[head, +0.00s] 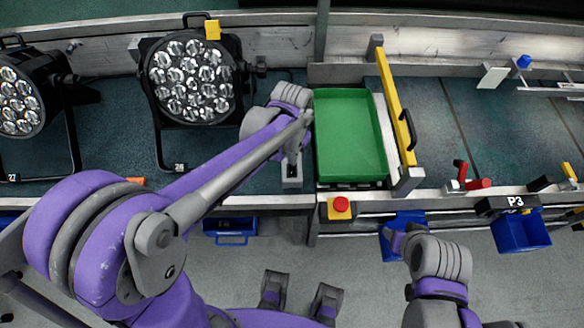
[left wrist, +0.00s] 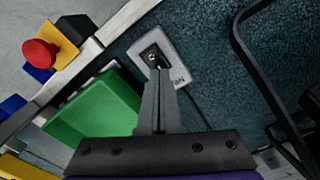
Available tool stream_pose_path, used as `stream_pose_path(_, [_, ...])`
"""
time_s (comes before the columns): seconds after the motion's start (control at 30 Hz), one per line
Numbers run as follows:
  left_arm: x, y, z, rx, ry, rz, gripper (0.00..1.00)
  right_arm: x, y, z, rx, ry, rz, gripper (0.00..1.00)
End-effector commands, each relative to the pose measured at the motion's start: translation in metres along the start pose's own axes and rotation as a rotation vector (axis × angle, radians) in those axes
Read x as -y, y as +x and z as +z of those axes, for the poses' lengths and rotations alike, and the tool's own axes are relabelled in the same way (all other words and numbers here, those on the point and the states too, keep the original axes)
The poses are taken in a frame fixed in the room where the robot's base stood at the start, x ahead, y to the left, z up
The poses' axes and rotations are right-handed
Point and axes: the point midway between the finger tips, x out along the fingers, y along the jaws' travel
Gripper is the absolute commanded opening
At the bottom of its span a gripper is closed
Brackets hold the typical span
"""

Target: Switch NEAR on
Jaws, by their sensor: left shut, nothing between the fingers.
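A small grey switch box (head: 292,181) sits on the bench just left of the green tray, and shows closer in the left wrist view (left wrist: 169,52). It has a dark switch (left wrist: 152,57) on its face and part of a printed label; the rest of the label is hidden by my fingers. My left gripper (left wrist: 158,76) is shut and empty, its tips over the box close to the switch. I cannot tell whether they touch it, or which way the switch is set. In the head view the left gripper (head: 292,154) points down at the box. My right arm is at lower right; its fingers are not clear.
Par cans (head: 190,77) and (head: 22,98) stand to the left. A green tray (head: 349,135) is right of the box, beside a yellow bar (head: 394,98). A red button (head: 341,204) on a yellow housing is at the front edge. Blue bins (head: 230,226) hang below.

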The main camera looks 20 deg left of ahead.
Motion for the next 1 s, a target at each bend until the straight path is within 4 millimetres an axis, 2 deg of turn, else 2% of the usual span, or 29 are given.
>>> stream_pose_path(1.0, [0.0, 0.0064, 0.0002, 0.0, 0.0, 0.0, 0.0, 0.0, 0.0042, 0.003, 0.002, 0.0, 0.0, 0.5])
